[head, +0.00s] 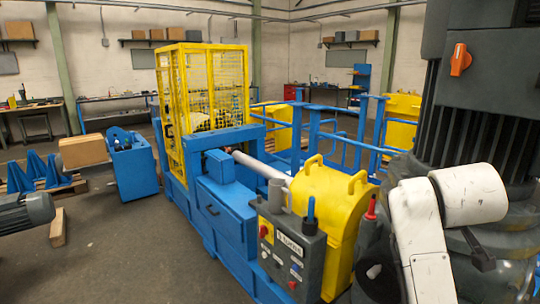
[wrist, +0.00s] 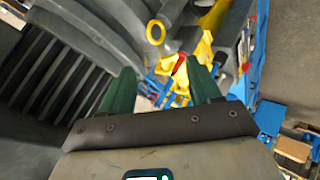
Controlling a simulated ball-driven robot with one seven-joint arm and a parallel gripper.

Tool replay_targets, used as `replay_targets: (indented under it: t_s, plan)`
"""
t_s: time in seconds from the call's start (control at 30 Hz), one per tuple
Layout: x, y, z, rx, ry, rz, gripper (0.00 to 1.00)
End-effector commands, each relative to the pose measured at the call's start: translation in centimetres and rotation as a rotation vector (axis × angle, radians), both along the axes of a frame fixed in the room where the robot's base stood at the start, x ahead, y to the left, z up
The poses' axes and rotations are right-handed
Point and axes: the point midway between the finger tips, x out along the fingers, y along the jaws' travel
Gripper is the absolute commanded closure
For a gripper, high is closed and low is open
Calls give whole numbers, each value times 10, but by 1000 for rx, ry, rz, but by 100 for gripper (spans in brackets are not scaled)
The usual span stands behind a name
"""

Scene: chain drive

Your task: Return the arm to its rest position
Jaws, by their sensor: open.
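My gripper (wrist: 161,82) shows in the wrist view with two green fingers spread apart and nothing held between them. Beyond the fingertips, apparently at a distance, are yellow and blue machine parts. My white arm (head: 425,235) is at the right of the head view, folded close beside a large dark ribbed housing. The gripper itself cannot be made out in the head view.
A blue machine with a yellow mesh cage (head: 212,95), a yellow cover (head: 325,215) and a grey control box (head: 288,250) stands close in front. A dark ribbed housing (head: 470,120) crowds the right. Floor at the left is partly clear, with a grey motor (head: 25,212) and pallets.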

Motion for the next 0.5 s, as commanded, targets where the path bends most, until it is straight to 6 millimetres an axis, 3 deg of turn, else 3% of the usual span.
replay_targets:
  t_s: [0.03, 0.2, 0.37, 0.5]
  plan:
    - [-12, 4, -36, 42, 33, -6, 37]
    - [-58, 18, -131, 175, 121, -40, 37]
    - [-115, 30, -209, 288, 206, -94, 37]
    - [-174, 39, -266, 376, 284, -151, 37]
